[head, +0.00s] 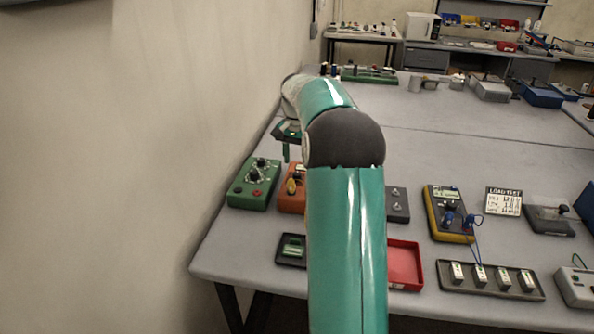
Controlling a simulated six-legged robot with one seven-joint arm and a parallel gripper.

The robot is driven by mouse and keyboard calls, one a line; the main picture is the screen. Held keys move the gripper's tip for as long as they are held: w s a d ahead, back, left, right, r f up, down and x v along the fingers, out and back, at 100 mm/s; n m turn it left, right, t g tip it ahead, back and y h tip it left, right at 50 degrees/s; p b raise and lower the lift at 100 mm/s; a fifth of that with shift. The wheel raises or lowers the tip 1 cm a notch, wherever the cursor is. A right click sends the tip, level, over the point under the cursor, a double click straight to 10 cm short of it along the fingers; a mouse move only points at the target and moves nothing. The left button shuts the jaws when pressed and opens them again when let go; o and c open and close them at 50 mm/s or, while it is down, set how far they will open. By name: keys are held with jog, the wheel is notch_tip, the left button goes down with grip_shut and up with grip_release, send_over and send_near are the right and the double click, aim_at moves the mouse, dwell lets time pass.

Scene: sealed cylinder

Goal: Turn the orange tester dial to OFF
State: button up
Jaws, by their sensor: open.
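The orange tester (287,203) sits on the grey bench left of centre, and my green arm hides its right part. A small yellowish knob (291,187) shows on its top face. I cannot tell which part is the dial or where it points. My gripper (287,152) is small and partly hidden behind my arm. It is open, with its fingers pointing down, above the bench and beyond the orange tester in the picture. I see nothing held in it.
A green box with knobs (251,186) stands close on the left, near the wall (110,150). A yellow meter (447,212) with blue leads stands right. The bench's middle (455,130) is clear.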

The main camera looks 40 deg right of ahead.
aim_at(297, 173)
jog(key=shift+f, duration=2.4)
jog(key=c, duration=1)
jog(key=shift+n, duration=0.4)
jog(key=n, duration=0.3)
jog(key=shift+d+n, duration=0.1)
jog(key=shift+n, duration=2)
